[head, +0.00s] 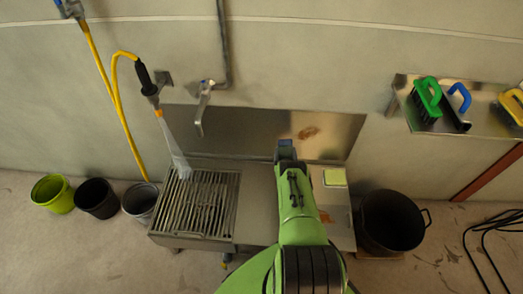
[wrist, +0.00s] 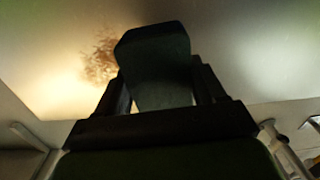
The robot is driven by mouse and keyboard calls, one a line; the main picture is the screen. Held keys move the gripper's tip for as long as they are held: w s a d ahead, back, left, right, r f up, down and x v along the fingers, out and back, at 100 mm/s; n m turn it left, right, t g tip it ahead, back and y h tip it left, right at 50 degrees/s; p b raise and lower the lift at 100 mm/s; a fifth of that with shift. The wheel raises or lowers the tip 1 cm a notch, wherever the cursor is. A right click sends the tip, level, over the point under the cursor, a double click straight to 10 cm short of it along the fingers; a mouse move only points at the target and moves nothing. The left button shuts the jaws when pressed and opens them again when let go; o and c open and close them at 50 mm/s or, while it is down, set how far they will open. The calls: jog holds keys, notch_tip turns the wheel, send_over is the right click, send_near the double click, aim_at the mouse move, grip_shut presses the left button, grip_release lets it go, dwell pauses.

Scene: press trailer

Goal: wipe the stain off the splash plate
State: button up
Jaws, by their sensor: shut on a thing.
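The splash plate (head: 240,125) is a shiny metal sheet on the wall behind the sink unit. A brown stain (head: 308,132) marks its right part; the stain also shows in the wrist view (wrist: 98,60), just left of the held block. My gripper (head: 286,155) is in front of the plate, a little left of and below the stain in the head view. It is shut on a dark blue-green block (wrist: 155,65), whose end shows in the head view (head: 285,144). Whether the block touches the plate I cannot tell. Part of the stain may be hidden behind the block.
A yellow-green pad (head: 335,177) lies on the counter right of my arm, near a rusty mark. A slatted grate (head: 195,200), a spray hose (head: 170,140) and a tap (head: 203,105) are left. A brush shelf (head: 465,118) and dark pot (head: 392,220) are right.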

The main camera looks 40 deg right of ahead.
jog(key=shift+m+h, duration=0.3)
jog(key=d+b, duration=0.1)
jog(key=d+f+b, duration=0.1)
jog(key=d+b, duration=0.1)
jog(key=w+d+f+b, duration=0.1)
jog(key=shift+d+b, duration=0.25)
jog(key=shift+b, duration=0.1)
jog(key=shift+w+d+r, duration=0.2)
jog(key=shift+w+d, duration=0.05)
jog(key=shift+x, duration=1)
